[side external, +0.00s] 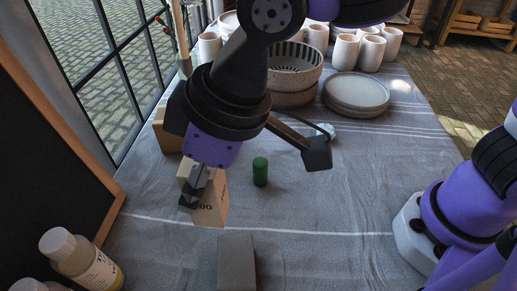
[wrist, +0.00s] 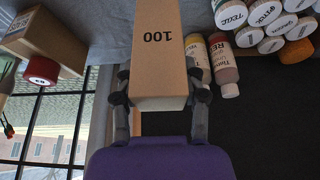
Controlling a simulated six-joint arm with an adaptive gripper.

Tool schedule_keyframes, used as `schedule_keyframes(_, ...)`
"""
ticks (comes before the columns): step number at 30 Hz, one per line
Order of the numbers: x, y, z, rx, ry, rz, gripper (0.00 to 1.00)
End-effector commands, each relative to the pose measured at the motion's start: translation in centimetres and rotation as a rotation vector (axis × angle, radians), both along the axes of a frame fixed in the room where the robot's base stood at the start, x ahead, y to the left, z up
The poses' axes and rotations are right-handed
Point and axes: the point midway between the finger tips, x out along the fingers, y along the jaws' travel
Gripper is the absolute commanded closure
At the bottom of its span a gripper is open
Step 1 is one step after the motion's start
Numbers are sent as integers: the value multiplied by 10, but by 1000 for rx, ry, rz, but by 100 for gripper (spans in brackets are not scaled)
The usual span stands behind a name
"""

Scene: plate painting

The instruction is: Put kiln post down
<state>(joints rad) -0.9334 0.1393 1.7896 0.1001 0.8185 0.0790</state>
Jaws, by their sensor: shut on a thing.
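The kiln post (side external: 211,205) is a tan block printed with "100". It is between the fingers of my gripper (side external: 196,187), which is shut on it. In the wrist view the post (wrist: 157,60) stretches up from between the two dark fingertips (wrist: 158,90), its "100" face to the camera. In the side view a finger covers part of the post. I cannot tell whether its lower end touches the cloth-covered table (side external: 310,225).
A green cylinder (side external: 260,171) stands right of the post, and a grey block (side external: 236,262) is in front. Another tan block (side external: 168,132) is behind my gripper. Bottles (side external: 82,258) and a blackboard (side external: 45,165) are at left. Bowls (side external: 294,68), plates (side external: 356,95) and cups (side external: 370,52) fill the back.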

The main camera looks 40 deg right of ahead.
Motion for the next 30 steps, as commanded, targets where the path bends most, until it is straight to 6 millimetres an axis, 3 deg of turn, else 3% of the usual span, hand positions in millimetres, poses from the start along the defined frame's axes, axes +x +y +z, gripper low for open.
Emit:
schedule_keyframes(2,-10,11,0,2,-2,13,100)
schedule_keyframes(5,-8,13,-5,1,-1,13,100)
schedule_keyframes(18,83,-21,-63,2,-2,12,100)
schedule_keyframes(23,94,-24,-71,3,-2,17,100)
schedule_keyframes(30,93,-25,-106,2,1,17,100)
